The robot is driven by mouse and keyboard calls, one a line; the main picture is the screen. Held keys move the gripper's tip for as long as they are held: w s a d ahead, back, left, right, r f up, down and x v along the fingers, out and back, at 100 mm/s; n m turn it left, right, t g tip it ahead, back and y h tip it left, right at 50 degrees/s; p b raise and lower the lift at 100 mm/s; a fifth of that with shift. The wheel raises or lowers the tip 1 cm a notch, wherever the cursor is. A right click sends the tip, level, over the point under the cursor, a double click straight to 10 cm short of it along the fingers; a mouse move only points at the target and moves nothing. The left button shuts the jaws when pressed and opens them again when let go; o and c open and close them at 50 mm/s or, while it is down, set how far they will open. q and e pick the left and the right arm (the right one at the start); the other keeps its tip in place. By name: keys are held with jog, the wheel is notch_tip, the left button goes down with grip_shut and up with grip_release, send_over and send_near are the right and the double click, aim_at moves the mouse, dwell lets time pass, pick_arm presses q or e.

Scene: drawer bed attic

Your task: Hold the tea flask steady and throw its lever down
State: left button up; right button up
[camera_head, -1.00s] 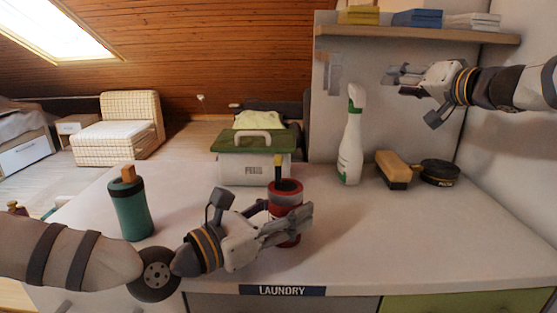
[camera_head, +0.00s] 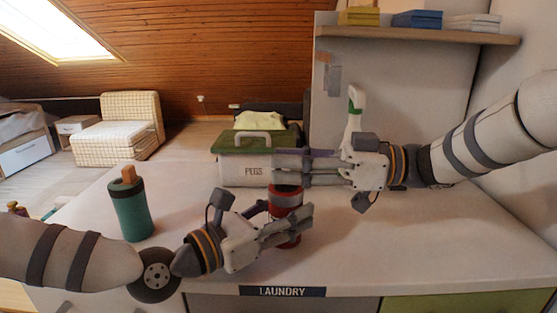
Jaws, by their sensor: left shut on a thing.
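The red flask with dark bands (camera_head: 286,197) stands upright on the white counter; I take it as the tea flask. My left gripper (camera_head: 300,222) is shut on its lower body from the front left. My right gripper (camera_head: 283,168) reaches in from the right at the flask's top. Its fingers look apart, one above the other. They cover the flask's top, and the lever is hidden there; I cannot tell whether they touch it.
A teal bottle with an orange top (camera_head: 131,208) stands at the left. A pegs box with a green lid (camera_head: 240,170) is close behind the flask. A spray bottle (camera_head: 354,112) stands behind my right gripper, partly hidden. The counter's front right (camera_head: 430,240) is clear.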

jog(key=shift+w+a, duration=0.1)
jog(key=shift+a, duration=0.95)
grip_shut()
jog(key=y, duration=0.1)
jog(key=d+y, duration=0.1)
jog(key=shift+f+y, duration=0.25)
jog(key=shift+y, duration=0.05)
jog(key=shift+d+y, duration=0.3)
jog(key=shift+y, duration=0.8)
grip_release()
